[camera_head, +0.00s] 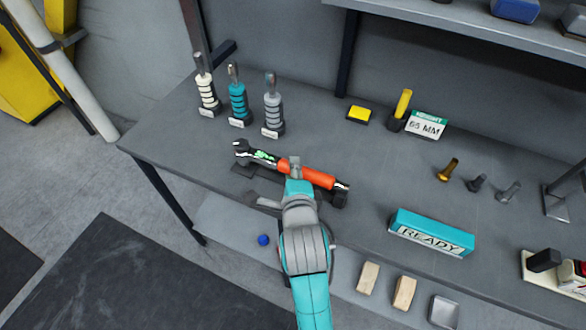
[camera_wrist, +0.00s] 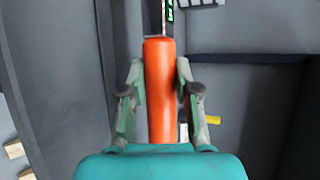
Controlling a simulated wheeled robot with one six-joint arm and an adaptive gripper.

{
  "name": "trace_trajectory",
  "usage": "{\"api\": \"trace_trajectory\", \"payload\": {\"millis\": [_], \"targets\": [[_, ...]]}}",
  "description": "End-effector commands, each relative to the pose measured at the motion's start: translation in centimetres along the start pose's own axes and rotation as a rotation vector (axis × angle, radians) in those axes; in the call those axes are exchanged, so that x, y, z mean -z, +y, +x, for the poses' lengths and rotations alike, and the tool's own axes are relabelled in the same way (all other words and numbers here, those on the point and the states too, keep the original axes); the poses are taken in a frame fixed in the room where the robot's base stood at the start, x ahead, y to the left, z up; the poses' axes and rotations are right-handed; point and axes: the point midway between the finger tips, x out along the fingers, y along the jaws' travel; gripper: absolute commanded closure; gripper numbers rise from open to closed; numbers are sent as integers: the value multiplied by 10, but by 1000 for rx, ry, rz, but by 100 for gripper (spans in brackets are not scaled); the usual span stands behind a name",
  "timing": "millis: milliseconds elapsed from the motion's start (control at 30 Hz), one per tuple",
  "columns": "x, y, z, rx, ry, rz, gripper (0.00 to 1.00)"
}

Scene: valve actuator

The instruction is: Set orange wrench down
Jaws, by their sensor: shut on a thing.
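The orange wrench (camera_head: 318,177) lies crosswise at the front left part of the grey bench in the head view. Its dark open jaw end points left, with a green-lit display between jaw and orange handle. My gripper (camera_head: 291,166) reaches in from the front and is shut on the orange handle. In the wrist view the handle (camera_wrist: 160,85) runs upright between the two fingers of my gripper (camera_wrist: 157,88). Dark rests show under or beside both wrench ends; whether the wrench touches them I cannot tell.
Three upright tools, white (camera_head: 206,92), teal (camera_head: 238,100) and grey (camera_head: 273,108), stand behind the wrench. A yellow block (camera_head: 359,114) and a 65 MM sign (camera_head: 425,125) are further back. A teal READY block (camera_head: 431,233) lies at right.

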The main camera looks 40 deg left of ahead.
Motion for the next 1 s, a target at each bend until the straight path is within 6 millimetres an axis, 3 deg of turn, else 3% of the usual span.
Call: {"api": "trace_trajectory", "payload": {"millis": [833, 867, 967, 1000], "targets": [[3, 15, 5, 2, -1, 1, 100], [3, 15, 5, 2, -1, 1, 64], [3, 15, 5, 2, -1, 1, 40], [3, 15, 5, 2, 0, 0, 40]]}}
